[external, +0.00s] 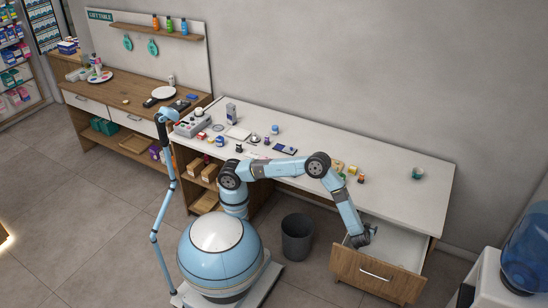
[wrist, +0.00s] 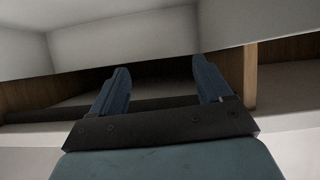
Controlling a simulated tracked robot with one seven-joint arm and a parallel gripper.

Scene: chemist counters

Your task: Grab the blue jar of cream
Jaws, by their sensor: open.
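My gripper (external: 362,238) is low at the right, by the open drawer (external: 405,244) under the white counter. In the wrist view my gripper (wrist: 160,66) has its two blue fingers apart, with nothing between them. A small blue jar-like item (external: 275,129) stands on the white counter, far to the left of my gripper. Another small blue item (external: 220,140) stands farther left. Both are too small to tell which is the cream jar. No jar shows in the wrist view.
The drawer's wooden front (external: 376,276) is pulled out below the white counter (external: 390,170). Small coloured items (external: 352,170) stand near the counter's front edge, and a green cup (external: 417,173) stands at right. A dark bin (external: 297,237) is on the floor.

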